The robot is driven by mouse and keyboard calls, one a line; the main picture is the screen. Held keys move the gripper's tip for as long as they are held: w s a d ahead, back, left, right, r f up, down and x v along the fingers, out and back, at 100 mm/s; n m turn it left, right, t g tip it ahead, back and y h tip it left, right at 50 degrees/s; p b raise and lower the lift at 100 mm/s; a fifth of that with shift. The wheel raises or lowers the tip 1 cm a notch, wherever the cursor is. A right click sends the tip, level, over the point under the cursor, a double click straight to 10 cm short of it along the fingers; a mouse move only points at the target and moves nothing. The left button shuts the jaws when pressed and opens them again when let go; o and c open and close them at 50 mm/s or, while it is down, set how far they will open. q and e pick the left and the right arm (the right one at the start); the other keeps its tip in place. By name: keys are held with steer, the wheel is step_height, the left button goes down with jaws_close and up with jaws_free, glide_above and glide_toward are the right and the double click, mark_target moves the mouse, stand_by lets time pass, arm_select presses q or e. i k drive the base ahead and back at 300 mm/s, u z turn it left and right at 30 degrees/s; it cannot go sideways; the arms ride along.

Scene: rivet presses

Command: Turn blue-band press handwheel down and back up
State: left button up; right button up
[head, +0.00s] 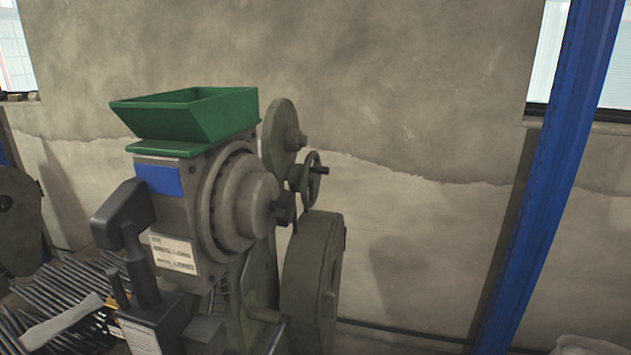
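The press with the blue band (160,179) stands left of the middle in the head view. Its body is grey, with a green hopper (190,117) on top. A small spoked handwheel (311,178) with a short dark handle sits on its right side, seen nearly edge-on. The handwheel is between a round disc (280,138) above and a large heavy wheel (312,282) below. Nothing touches the handwheel. Neither of my grippers shows in this view.
A dark angled arm (124,213) juts from the press front. Many thin rods (62,290) lie at the lower left, with a pale object (60,325) on them. Another machine (18,220) is at the left edge. A blue post (548,180) stands right; open space lies between.

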mark_target(310, 175)
steer(key=k, duration=0.5)
steer(key=z, duration=1.4)
steer(key=i, duration=2.5)
steer(key=u, duration=1.95)
